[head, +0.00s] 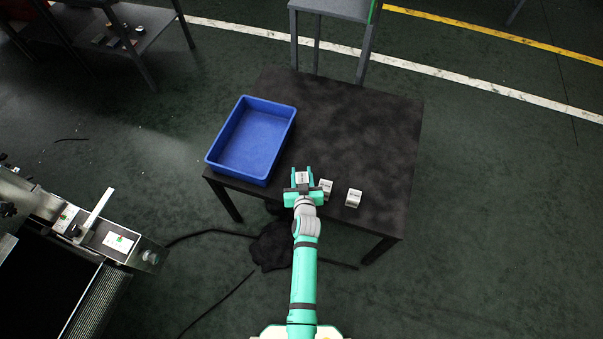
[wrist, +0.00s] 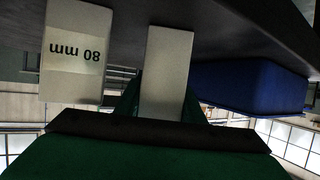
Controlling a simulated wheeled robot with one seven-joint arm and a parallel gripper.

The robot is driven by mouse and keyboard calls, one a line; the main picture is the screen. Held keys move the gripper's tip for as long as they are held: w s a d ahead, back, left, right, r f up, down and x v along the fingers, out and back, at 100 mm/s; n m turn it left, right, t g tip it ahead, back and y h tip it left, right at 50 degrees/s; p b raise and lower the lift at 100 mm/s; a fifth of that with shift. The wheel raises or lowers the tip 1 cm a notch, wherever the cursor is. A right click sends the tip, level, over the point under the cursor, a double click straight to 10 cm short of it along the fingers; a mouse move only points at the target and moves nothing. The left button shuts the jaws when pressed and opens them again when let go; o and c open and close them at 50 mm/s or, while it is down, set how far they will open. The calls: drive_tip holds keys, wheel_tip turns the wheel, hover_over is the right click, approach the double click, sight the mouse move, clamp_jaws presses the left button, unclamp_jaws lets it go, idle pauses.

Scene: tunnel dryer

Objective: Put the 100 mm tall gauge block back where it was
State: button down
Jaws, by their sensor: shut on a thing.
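My gripper (head: 302,178) is shut on a pale grey gauge block (head: 303,176) at the table's front part. In the wrist view, which is upside down, the held block (wrist: 166,70) shows a plain face between the green fingers; I cannot read its height. A block marked "80 mm" (wrist: 72,60) stands beside it, apart from it. In the head view two white blocks stand to the right of my gripper, a nearer one (head: 326,189) and a farther one (head: 354,198). Their labels are too small to read there. I cannot tell whether the held block touches the table.
A blue tray (head: 212,163), empty as far as I see, sits on the left of the dark table (head: 375,125); it also shows in the wrist view (wrist: 250,85). The table's back and right are clear. A conveyor machine (head: 100,245) stands at lower left.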

drive_tip(key=c, duration=1.5)
unclamp_jaws()
drive_tip(key=shift+o, duration=0.2)
drive_tip(key=shift+r, duration=0.1)
drive_tip(key=s+d+r+h, duration=0.1)
drive_tip(key=s+r, duration=0.2)
drive_tip(key=s, duration=0.8)
drive_tip(key=s+r, duration=0.3)
drive_tip(key=s, duration=0.8)
drive_tip(key=s+r+t, duration=0.2)
drive_tip(key=s+r, duration=1.4)
drive_tip(key=s, duration=0.2)
drive_tip(key=shift+s+a+r+m, duration=0.15)
drive_tip(key=shift+s+r+m, duration=0.15)
drive_tip(key=shift+s+m, duration=0.1)
